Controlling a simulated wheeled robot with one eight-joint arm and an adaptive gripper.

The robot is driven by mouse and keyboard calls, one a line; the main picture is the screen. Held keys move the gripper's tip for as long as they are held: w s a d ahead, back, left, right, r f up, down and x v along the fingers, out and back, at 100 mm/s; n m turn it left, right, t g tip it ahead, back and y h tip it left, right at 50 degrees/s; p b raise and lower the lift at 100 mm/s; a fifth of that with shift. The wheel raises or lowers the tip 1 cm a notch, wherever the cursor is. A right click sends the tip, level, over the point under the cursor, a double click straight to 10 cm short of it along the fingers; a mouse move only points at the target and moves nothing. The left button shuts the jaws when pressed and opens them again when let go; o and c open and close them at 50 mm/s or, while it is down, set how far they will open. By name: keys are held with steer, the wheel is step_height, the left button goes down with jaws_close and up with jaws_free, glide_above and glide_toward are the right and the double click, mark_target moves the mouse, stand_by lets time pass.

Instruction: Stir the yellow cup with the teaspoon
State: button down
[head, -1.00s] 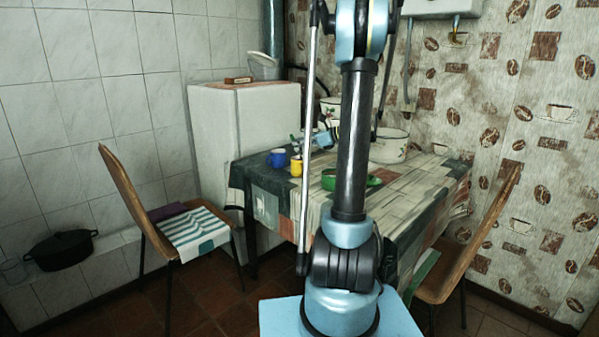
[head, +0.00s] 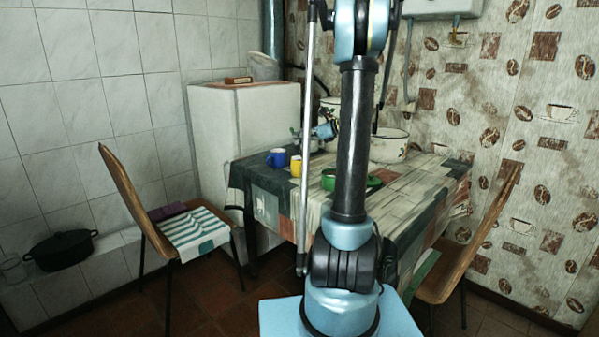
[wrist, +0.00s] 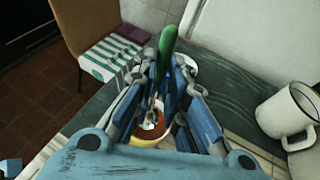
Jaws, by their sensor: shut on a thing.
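The yellow cup (head: 296,166) stands upright on the table next to the blue cup (head: 277,158). In the wrist view the yellow cup (wrist: 134,140) shows below my fingers, with reddish-brown contents. My gripper (wrist: 158,108) is shut on the teaspoon (wrist: 166,48). Its green handle points up and away, and its metal end points down at the cup's opening. I cannot tell how deep the metal end reaches. The blue cup is mostly hidden behind my fingers in the wrist view.
A white mug (wrist: 289,113) stands to the right in the wrist view. A green cup (head: 328,181), a green saucer (head: 375,182) and a white enamel pot (head: 388,148) are on the table. A chair (head: 137,205) stands left. The table's front middle is clear.

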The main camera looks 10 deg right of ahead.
mark_target(293, 130)
steer(key=shift+r, duration=0.1)
steer(key=shift+r, duration=1.9)
